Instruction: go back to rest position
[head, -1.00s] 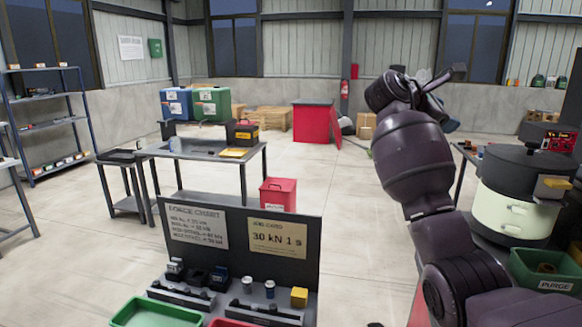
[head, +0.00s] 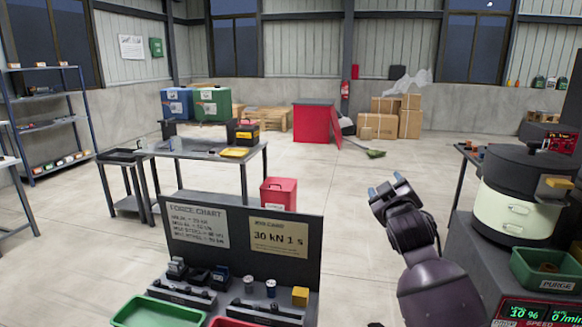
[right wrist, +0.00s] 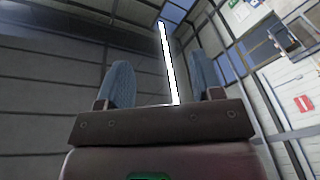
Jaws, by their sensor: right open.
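My right gripper (head: 386,187) is raised in the open space between the dark panel bench and the bowl feeder, fingers pointing up. In the right wrist view my right gripper (right wrist: 160,85) is open, with two blue-grey fingers apart and nothing between them. That view shows the ceiling, a light strip and a wall. My left gripper is not in either view.
The bowl feeder (head: 516,208) stands at the right with a green PURGE bin (head: 550,283) in front. A bench panel with a force chart (head: 198,226) is at front centre. A red bin (head: 278,192) stands on the floor. Open floor lies beyond.

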